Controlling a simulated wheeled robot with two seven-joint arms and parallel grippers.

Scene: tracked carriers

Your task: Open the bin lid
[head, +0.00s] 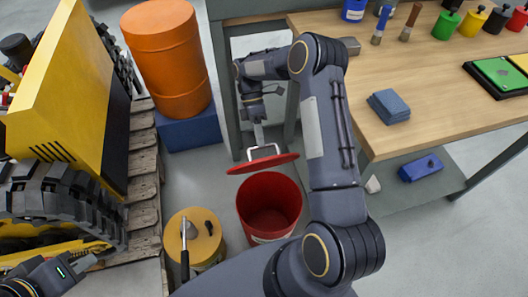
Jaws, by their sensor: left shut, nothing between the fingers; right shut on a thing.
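The open red bin (250,222) stands on the floor in the middle of the head view, with its inside showing. Its round red lid (245,167) is up in the air above and behind the bin's far rim, apart from it and tilted. My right gripper (262,147) is shut on the lid's pale handle (265,154) and holds the lid from above. My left gripper (88,262) is at the lower left, shut and empty, far from the bin.
A yellow bin (177,222) with dark items on top stands left of the red bin. An orange drum (168,60) on a blue block (190,130) stands behind. A tracked yellow machine (70,90) fills the left. A wooden workbench (440,90) is at right.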

